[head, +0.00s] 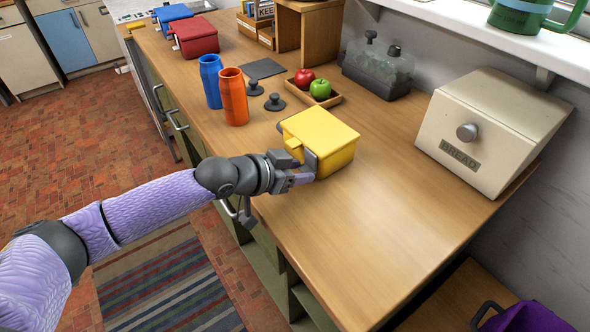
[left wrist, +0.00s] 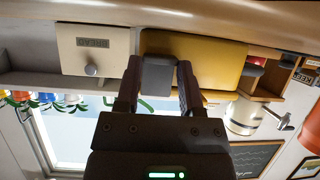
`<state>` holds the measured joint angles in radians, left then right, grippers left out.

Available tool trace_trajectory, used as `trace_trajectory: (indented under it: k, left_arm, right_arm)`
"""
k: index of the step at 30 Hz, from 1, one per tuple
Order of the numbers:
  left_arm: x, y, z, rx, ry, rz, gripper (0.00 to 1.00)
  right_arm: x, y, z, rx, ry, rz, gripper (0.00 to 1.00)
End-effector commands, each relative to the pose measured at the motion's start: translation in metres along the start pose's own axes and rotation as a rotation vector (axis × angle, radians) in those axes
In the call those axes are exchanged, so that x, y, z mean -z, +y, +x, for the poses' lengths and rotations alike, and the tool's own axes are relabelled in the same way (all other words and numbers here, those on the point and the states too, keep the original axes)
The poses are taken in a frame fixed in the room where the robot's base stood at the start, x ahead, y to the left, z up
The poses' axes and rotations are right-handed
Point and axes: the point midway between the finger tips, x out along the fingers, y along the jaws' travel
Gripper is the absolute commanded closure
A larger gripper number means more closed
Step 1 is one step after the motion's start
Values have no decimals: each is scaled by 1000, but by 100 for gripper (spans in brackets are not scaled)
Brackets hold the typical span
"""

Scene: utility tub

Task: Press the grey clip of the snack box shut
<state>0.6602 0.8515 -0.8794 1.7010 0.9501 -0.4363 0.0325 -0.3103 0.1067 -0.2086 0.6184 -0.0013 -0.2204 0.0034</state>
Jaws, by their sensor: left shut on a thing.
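The yellow snack box (head: 334,163) stands on the wooden counter with its lid (head: 320,135) down over it. It also shows in the upside-down left wrist view (left wrist: 215,55). The grey clip (left wrist: 158,74) is at the box's near side, between the fingers of my left gripper (left wrist: 158,88). In the head view my left gripper (head: 303,178) is at the box's left front side, shut on the clip. The fingers hide part of the clip, so I cannot tell whether it is fully latched. My right gripper is not in view.
An orange cup (head: 233,97) and a blue cup (head: 211,82) stand behind the box to the left. A wooden tray (head: 326,101) with apples is behind it. A cream bread bin (head: 490,128) stands at the right. The counter (head: 375,225) is clear in front and right.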

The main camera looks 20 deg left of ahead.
Motion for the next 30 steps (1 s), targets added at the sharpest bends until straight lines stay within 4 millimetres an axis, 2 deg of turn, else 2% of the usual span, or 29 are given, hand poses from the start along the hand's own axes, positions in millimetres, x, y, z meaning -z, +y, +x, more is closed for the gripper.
trace_trajectory:
  k: [7,8,12,13,23,26,30]
  left_arm:
    - [1,0,0,0,6,2,100]
    - [1,0,0,0,6,1,49]
    - [1,0,0,0,5,1,19]
    - [1,0,0,0,5,1,15]
    - [1,0,-6,0,4,1,15]
    - [3,0,-24,1,2,3,15]
    - [3,0,-61,2,0,4,15]
  right_arm:
    - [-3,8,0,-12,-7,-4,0]
    - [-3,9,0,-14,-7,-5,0]
    - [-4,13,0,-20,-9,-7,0]
    - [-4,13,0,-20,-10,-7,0]
    - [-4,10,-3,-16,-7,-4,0]
    - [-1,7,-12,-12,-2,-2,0]
    - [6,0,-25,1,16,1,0]
